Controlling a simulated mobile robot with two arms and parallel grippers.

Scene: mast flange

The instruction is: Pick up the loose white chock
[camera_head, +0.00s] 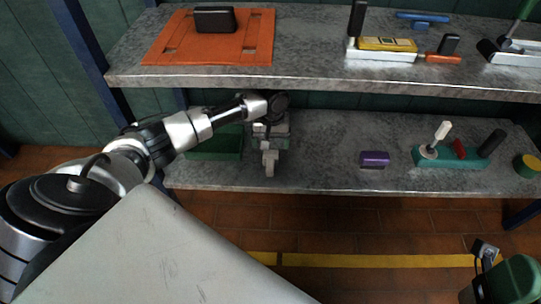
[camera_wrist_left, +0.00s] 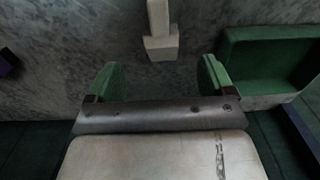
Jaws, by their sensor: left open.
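The white chock (camera_head: 270,163) lies on the lower grey shelf near its front edge. In the left wrist view the chock (camera_wrist_left: 160,45) is a pale block with a narrower stem, lying just beyond and between the fingertips. My left gripper (camera_head: 270,138) reaches down over the shelf beside it, partly hiding it in the head view. Its two green fingers (camera_wrist_left: 160,75) are apart with nothing between them. Whether a finger touches the chock cannot be told.
A green bin (camera_head: 229,146) stands close left of my gripper in the head view. A purple block (camera_head: 374,160) and a green holder (camera_head: 440,161) with tools are farther right on the lower shelf. The upper shelf (camera_head: 310,70) overhangs behind my wrist.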

